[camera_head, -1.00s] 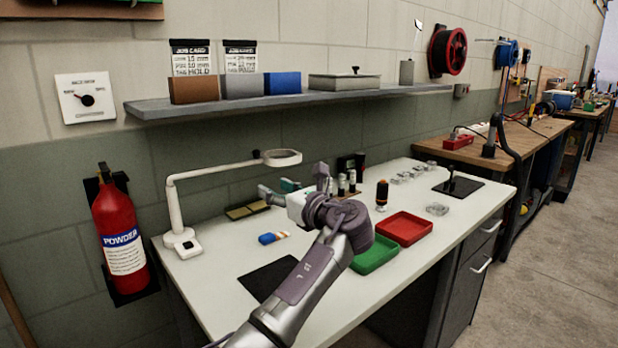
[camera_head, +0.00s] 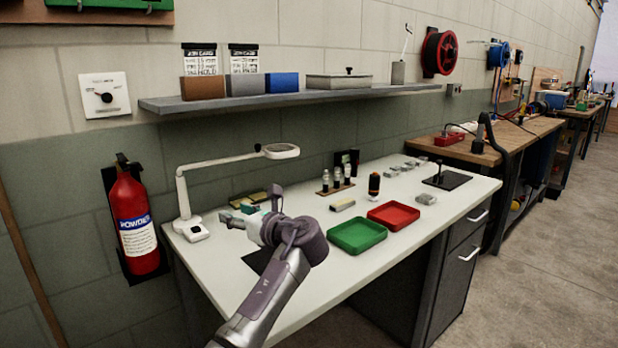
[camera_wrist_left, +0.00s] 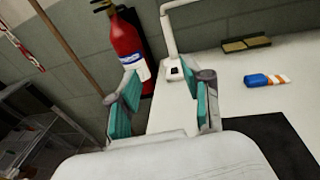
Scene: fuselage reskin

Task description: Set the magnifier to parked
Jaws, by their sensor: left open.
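The magnifier (camera_head: 222,160) is a white jointed arm on a small base (camera_head: 192,230) at the bench's left end. Its post rises from the base, and the arm reaches right to a flat oval head (camera_head: 281,151), held out above the bench. In the left wrist view, the magnifier's base and lower post (camera_wrist_left: 169,38) show just beyond the fingers; its head is out of frame. My left gripper (camera_head: 250,208) is open and empty, right of the base and below the head. In the left wrist view its teal-padded fingers (camera_wrist_left: 162,85) stand wide apart. My right gripper is not seen.
A red fire extinguisher (camera_head: 134,222) hangs left of the bench. A blue, white and orange block (camera_wrist_left: 267,80) lies on the bench top. Green (camera_head: 357,236) and red (camera_head: 394,216) trays sit to the right. A wall shelf (camera_head: 300,98) runs above.

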